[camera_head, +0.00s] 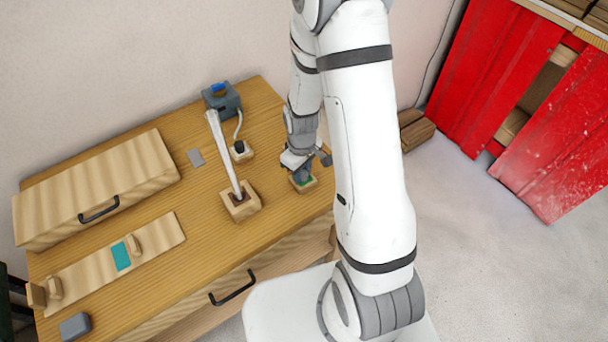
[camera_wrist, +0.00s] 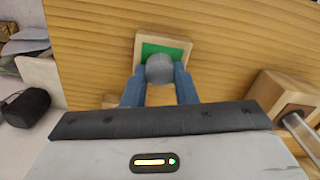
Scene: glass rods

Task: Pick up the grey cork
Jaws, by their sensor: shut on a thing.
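The grey cork (camera_wrist: 159,68) is a round grey piece between the two blue fingers of my gripper (camera_wrist: 160,85) in the wrist view. My gripper is shut on it. Just beyond it is a small wooden block with a green top (camera_wrist: 177,47); I cannot tell whether the cork touches the green. In the head view my gripper (camera_head: 302,176) points down over the same green-topped block (camera_head: 306,185). The cork is hard to make out there.
A glass rod (camera_head: 222,150) stands tilted in a wooden block (camera_head: 241,205) left of my gripper. A dark device (camera_head: 222,98) with a cable stands behind. A drawer box (camera_head: 95,185) and a wooden board (camera_head: 160,238) lie at the left.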

